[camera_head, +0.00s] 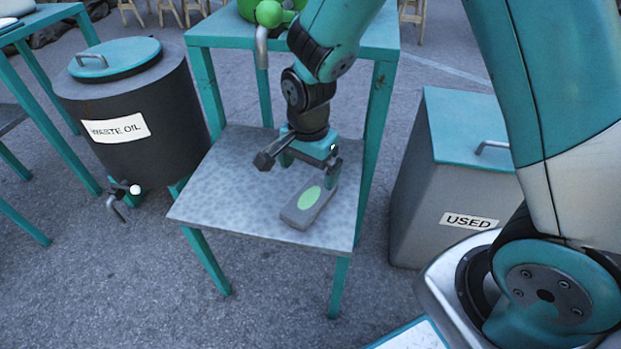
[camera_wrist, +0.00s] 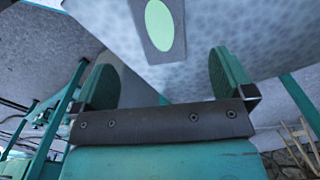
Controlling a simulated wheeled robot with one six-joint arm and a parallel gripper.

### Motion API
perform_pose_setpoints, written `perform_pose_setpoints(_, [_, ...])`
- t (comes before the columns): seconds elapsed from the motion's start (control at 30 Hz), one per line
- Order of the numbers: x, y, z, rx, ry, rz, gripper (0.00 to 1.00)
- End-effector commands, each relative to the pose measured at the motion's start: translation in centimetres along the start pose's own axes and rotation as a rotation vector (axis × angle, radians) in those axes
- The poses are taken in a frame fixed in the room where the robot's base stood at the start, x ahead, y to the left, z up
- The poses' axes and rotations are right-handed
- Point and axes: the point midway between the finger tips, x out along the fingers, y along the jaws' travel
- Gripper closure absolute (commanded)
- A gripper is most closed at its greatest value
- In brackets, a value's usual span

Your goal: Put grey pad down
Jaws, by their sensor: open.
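The grey pad (camera_head: 298,213) is a flat block with a light green oval on top. It lies on the lower grey shelf (camera_head: 220,190) of a teal-legged stand, near the shelf's front right. My gripper (camera_head: 308,170) is above the shelf, at the pad's far end in the head view. In the wrist view my open gripper (camera_wrist: 172,80) has two teal fingers set wide apart. The pad (camera_wrist: 150,45) shows beyond and between them, with its upper end cut off by the picture edge. Nothing is seen between the fingertips.
A dark drum (camera_head: 140,115) labelled "WASTE OIL" stands left of the stand. A grey bin (camera_head: 425,190) labelled "USED" with a teal lid stands to the right. The stand's teal upper top (camera_head: 375,35) is behind my wrist and bears a green object. The shelf's left half is clear.

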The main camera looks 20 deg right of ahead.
Motion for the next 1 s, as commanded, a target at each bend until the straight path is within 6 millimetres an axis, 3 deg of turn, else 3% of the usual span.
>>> perform_pose_setpoints(0.03, [-1.2, 0.0, 0.0, 0.000, 0.001, -0.003, 0.01])
perform_pose_setpoints(0.23, [-3.2, 0.0, 0.1, -0.014, -0.003, -0.004, 0.01])
perform_pose_setpoints(0.33, [-5.2, 0.5, 1.1, -0.122, -0.027, -0.030, 0.01])
perform_pose_setpoints(0.47, [-10.2, 2.7, 4.1, -0.466, -0.084, -0.112, 0.01])
perform_pose_setpoints(0.6, [-15.3, 6.7, 8.2, -0.942, -0.117, -0.231, 0.01])
perform_pose_setpoints(0.7, [-17.7, 9.6, 10.7, -1.242, -0.112, -0.308, 0.01])
perform_pose_setpoints(0.83, [-19.2, 12.3, 12.8, -1.506, -0.094, -0.374, 0.01])
perform_pose_setpoints(1.0, [-19.7, 13.6, 13.3, -1.622, -0.083, -0.400, 0.01])
